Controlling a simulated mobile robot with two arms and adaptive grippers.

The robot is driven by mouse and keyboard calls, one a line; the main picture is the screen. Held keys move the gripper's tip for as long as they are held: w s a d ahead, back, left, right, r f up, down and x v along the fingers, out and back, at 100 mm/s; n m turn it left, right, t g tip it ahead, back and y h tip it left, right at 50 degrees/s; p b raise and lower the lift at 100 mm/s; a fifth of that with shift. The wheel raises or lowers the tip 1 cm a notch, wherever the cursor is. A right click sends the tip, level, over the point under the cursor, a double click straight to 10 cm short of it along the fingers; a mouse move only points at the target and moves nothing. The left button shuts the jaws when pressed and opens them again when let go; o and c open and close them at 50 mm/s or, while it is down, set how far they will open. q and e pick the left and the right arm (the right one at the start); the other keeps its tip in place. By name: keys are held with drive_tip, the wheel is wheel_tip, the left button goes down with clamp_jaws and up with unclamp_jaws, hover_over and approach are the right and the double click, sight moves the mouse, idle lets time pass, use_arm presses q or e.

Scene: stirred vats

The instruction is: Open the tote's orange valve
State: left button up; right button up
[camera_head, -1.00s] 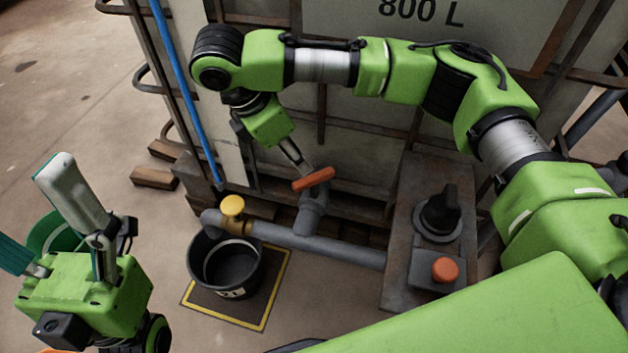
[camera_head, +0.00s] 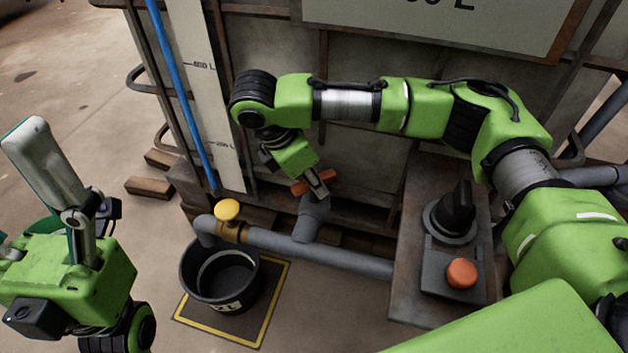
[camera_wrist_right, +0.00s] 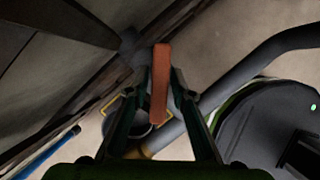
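The orange valve handle (camera_head: 298,188) is a short bar on top of a grey pipe fitting, low in front of the tote (camera_head: 370,155). My right gripper (camera_head: 319,187) reaches down to the handle, and its finger covers part of the bar. In the right wrist view the orange handle (camera_wrist_right: 161,85) lies lengthwise between the two dark fingers (camera_wrist_right: 161,78). Narrow gaps seem to show on both sides, so the fingers look open around it. My left gripper (camera_head: 40,205) is at the left edge, fingers spread and empty, away from the valve.
A grey pipe (camera_head: 320,255) runs below the valve to a yellow knob (camera_head: 228,210) above a black bucket (camera_head: 237,298). The bucket stands on a yellow-edged mat (camera_head: 259,318). A box with a black rotary switch (camera_head: 455,212) and an orange-red button (camera_head: 461,273) stands right.

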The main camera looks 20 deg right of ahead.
clamp_jaws()
drive_tip(key=shift+p, duration=0.55)
